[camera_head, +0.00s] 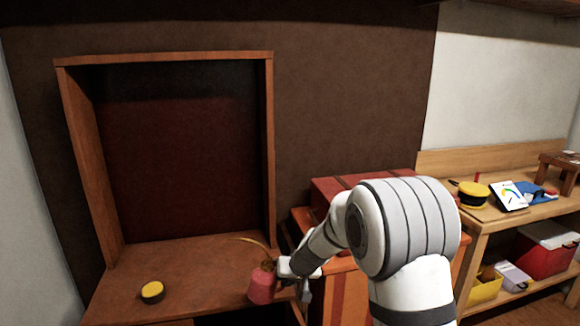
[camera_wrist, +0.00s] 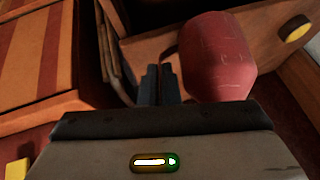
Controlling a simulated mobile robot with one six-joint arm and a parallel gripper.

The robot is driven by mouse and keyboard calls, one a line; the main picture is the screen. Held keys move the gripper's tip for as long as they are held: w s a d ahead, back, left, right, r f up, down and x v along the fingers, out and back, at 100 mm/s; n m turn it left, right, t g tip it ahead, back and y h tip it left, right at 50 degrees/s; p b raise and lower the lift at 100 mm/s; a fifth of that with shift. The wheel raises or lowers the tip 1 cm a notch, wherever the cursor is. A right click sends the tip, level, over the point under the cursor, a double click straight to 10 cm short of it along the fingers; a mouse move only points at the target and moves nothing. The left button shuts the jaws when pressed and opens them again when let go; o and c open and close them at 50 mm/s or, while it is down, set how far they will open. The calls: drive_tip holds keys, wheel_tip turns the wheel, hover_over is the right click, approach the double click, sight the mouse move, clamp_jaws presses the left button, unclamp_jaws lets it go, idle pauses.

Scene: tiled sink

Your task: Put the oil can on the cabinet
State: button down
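The red oil can (camera_head: 262,288), with a thin curved spout, is at the front right of the wooden cabinet (camera_head: 200,256). It looks roughly upright. In the wrist view the can's red body (camera_wrist: 217,60) is just right of the fingers. My gripper (camera_wrist: 161,84) has its two dark fingers close together at the can's dark handle and appears shut on it. In the head view my gripper (camera_head: 284,270) is at the can's right side. I cannot tell whether the can's base touches the cabinet top.
A yellow and black round object (camera_head: 152,292) lies on the cabinet's left part. The cabinet's side panel (camera_head: 268,150) rises behind the can. Red-brown boxes (camera_head: 345,290) stand right of it. A wooden bench (camera_head: 500,207) with tools is farther right. The cabinet's middle is clear.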

drive_tip(key=s+d+f+m+p, duration=0.1)
drive_tip(key=s+d+p, duration=0.15)
drive_tip(key=d, duration=0.45)
drive_tip(key=s+d+f+p, duration=0.15)
drive_tip(key=s+d, duration=0.25)
drive_tip(key=d, duration=0.4)
drive_tip(key=s+f, duration=0.5)
drive_tip(key=f, duration=0.1)
drive_tip(key=shift+s+d+f+h, duration=0.15)
drive_tip(key=shift+d+f+h, duration=0.05)
drive_tip(key=shift+d+h, duration=0.1)
drive_tip(key=shift+a, duration=0.15)
